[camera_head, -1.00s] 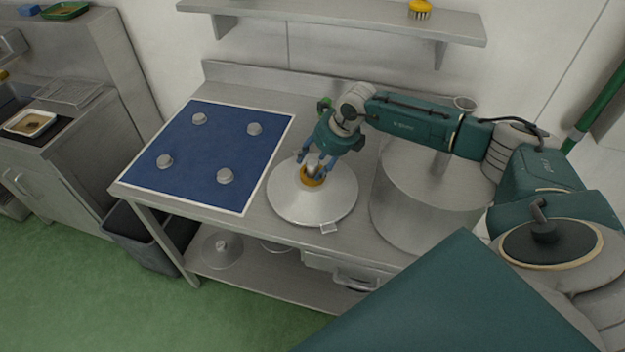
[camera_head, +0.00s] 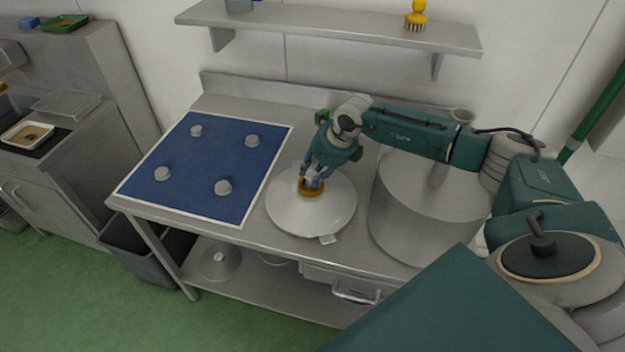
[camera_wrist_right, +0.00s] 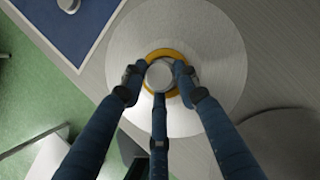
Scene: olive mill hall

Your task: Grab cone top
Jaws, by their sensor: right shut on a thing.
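The cone top (camera_head: 311,213) is a broad, shallow metal cone with an orange ring (camera_head: 305,193) around its knob. It sits on the steel table, right of the blue mat. My right gripper (camera_head: 312,182) points down at its centre, with its fingers closed around the knob. In the right wrist view the three fingers of the gripper (camera_wrist_right: 160,80) press around the round grey knob (camera_wrist_right: 160,75), inside the orange ring. The cone (camera_wrist_right: 205,50) spreads out below them. My left gripper is in neither view.
A blue mat (camera_head: 200,205) with several grey knobs lies on the left of the table. A large metal drum (camera_head: 420,215) stands close on the right. A wall shelf (camera_head: 330,30) holds a yellow brush (camera_head: 416,16). A dark bin (camera_head: 130,245) stands below the table's left end.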

